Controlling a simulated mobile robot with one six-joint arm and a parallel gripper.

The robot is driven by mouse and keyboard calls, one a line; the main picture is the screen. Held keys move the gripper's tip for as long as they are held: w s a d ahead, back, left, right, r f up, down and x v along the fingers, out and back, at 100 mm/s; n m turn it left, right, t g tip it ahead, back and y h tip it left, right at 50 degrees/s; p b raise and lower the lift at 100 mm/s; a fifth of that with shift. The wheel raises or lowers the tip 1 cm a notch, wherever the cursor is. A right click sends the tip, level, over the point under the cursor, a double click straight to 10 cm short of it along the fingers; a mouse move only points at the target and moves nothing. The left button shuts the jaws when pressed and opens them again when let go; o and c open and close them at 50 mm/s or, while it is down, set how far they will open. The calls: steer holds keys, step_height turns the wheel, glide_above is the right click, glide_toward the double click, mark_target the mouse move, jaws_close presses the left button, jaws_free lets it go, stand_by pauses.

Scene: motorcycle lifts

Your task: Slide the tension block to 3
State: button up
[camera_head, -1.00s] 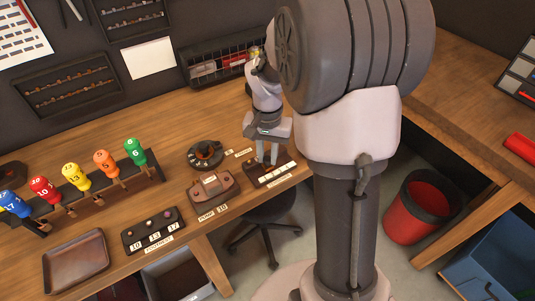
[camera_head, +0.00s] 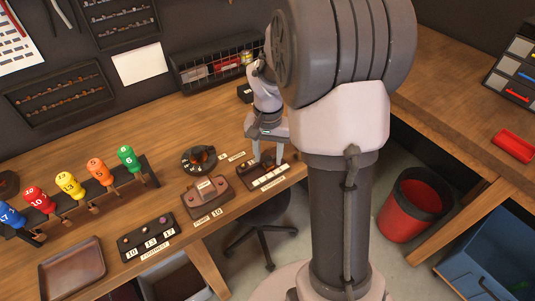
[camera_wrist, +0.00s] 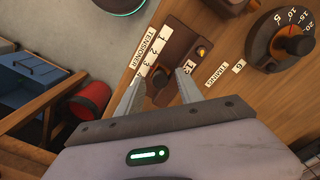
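The tensioner (camera_head: 250,170) is a dark brown board at the right end of the bench's front row, under my gripper. In the wrist view its board (camera_wrist: 183,33) carries a white TENSIONER strip (camera_wrist: 148,52) with numbers along it. A dark block (camera_wrist: 160,80) shows between my fingers, beside the higher-numbered end of the strip. I cannot tell exactly which number it stands at. My gripper (camera_wrist: 157,78) is open, one finger on each side of the block; whether they touch it is unclear. In the head view my gripper (camera_head: 267,161) points down at the tensioner.
A dial (camera_head: 199,159) and a pump block (camera_head: 207,196) stand left of the tensioner. The dial (camera_wrist: 282,40) is also close in the wrist view. Several numbered coloured handles (camera_head: 69,185) stand in a rack further left. A red bin (camera_head: 411,207) is on the floor.

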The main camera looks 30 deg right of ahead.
mark_target(268, 158)
step_height(268, 158, up, 17)
steer(key=p, duration=0.6)
steer(key=shift+r+p, duration=0.2)
steer(key=shift+p, duration=0.1)
steer(key=s+a+f+n+t+y+b, duration=0.2)
steer(key=s+a+n+t+b, duration=0.2)
steer(key=s+a, duration=1.3)
steer(key=a+t+b, duration=0.1)
steer(key=b, duration=0.2)
steer(key=shift+a+f+t+b, duration=0.3)
steer(key=shift+t+b, duration=0.1)
